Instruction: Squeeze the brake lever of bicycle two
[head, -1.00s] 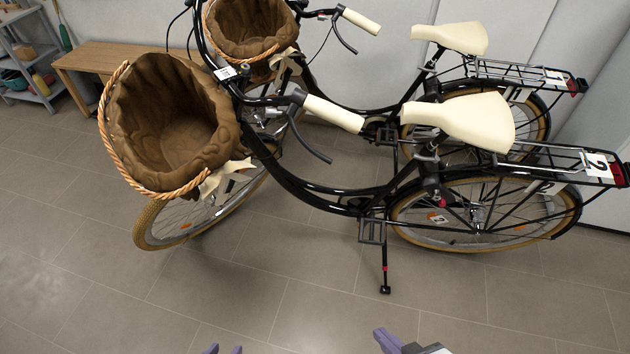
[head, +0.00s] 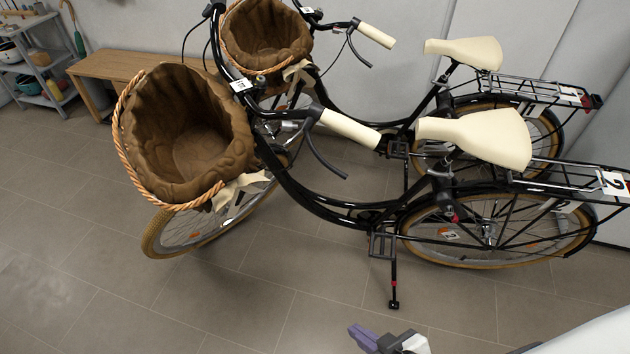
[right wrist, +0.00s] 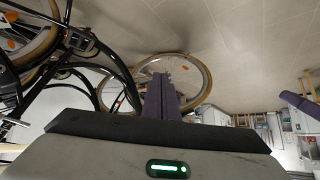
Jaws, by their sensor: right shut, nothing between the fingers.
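Bicycle two is the nearer black bicycle (head: 330,208), with a "2" label on its rear rack (head: 613,183). Its brake lever (head: 319,153) is a thin black curved bar below the cream handlebar grip (head: 350,129), with a gap between lever and grip. My right gripper (head: 357,333) is at the bottom of the head view, low and well apart from the lever. In the right wrist view its purple fingers (right wrist: 161,97) are shut and empty, with a bicycle wheel behind them. A purple piece (right wrist: 300,106) at that view's right edge looks like my left gripper; its jaws cannot be made out.
A brown-lined wicker basket (head: 190,135) is at the front of bicycle two. A second, similar bicycle (head: 470,90) stands close behind it. A wooden bench (head: 135,65) and a grey shelf (head: 35,70) are at the back left. The tiled floor in front is clear.

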